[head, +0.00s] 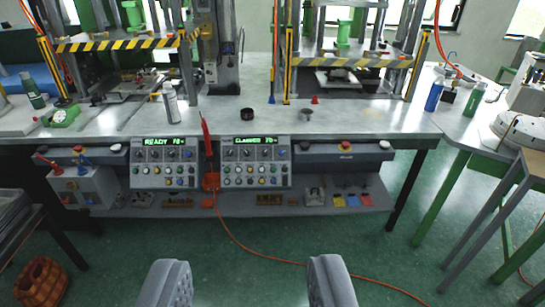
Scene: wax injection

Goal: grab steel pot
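A small grey metal cup or pot (306,116), likely the steel pot, stands on the workbench (350,120) near its front edge, right of centre. It is small in the view, so its details are unclear. My gripper (248,270) is open and empty, with its two grey fingers wide apart at the bottom of the view. It is well short of the bench and apart from the pot, with green floor visible between the fingers.
A dark round dish (247,114) and a white spray can (170,104) stand on the bench. Two control boxes (256,165) hang below its front edge. An orange hose (260,253) crosses the floor. A side table (465,125) is at right.

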